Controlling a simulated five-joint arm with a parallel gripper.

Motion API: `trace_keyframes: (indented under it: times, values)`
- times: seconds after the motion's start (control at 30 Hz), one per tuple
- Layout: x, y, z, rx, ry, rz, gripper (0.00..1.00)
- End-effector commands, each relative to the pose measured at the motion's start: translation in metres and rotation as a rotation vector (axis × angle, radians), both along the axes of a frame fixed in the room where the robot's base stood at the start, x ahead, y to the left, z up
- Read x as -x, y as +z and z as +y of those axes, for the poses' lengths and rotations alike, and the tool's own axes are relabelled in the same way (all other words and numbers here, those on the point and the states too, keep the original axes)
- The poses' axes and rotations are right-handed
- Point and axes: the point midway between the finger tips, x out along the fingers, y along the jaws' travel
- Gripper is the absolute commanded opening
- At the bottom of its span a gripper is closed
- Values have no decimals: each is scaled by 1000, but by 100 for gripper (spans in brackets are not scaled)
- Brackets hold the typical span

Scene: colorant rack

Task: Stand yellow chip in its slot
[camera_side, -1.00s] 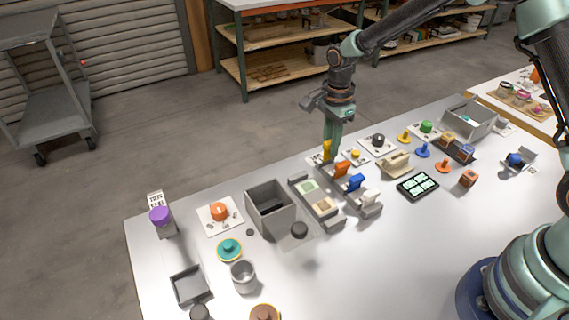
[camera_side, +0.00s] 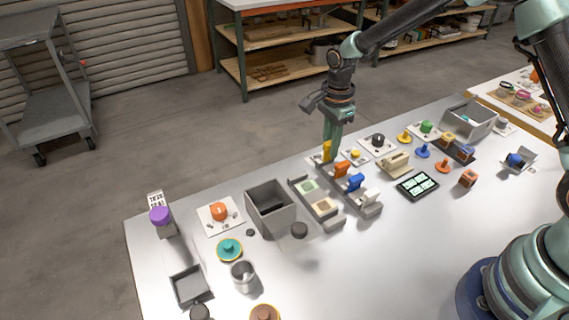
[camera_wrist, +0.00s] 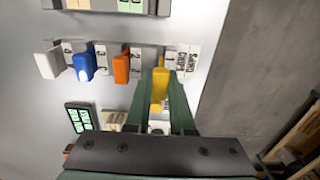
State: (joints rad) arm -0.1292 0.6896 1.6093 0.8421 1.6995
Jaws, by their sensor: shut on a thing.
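The yellow chip (camera_side: 327,147) is between the fingers of my gripper (camera_side: 331,142), at the far end of the colorant rack (camera_side: 377,209). In the wrist view the chip (camera_wrist: 160,86) is upright and pinched by both green fingers of my gripper (camera_wrist: 158,96). It lines up with the row of orange chip (camera_wrist: 121,68), blue chip (camera_wrist: 83,66) and white chip (camera_wrist: 47,65), at the labelled end of the rack (camera_wrist: 188,60). The fingers and chip hide the slot beneath, so I cannot tell whether the chip is seated.
A tray with green and tan pads (camera_side: 309,187) lies left of the rack. A grey bin (camera_side: 270,210) stands farther left. A small yellow button (camera_side: 355,154), a beige block (camera_side: 396,163) and a dark green-lit panel (camera_side: 417,186) lie to the right.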

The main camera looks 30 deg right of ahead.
Motion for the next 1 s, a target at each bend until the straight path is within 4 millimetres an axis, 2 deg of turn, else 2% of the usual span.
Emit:
trace_keyframes:
  times: [0.5, 1.0]
  values:
    - [0, -2, 0, 0, 0, 1, 0]
    - [0, -13, 0, 0, 0, 0, 0]
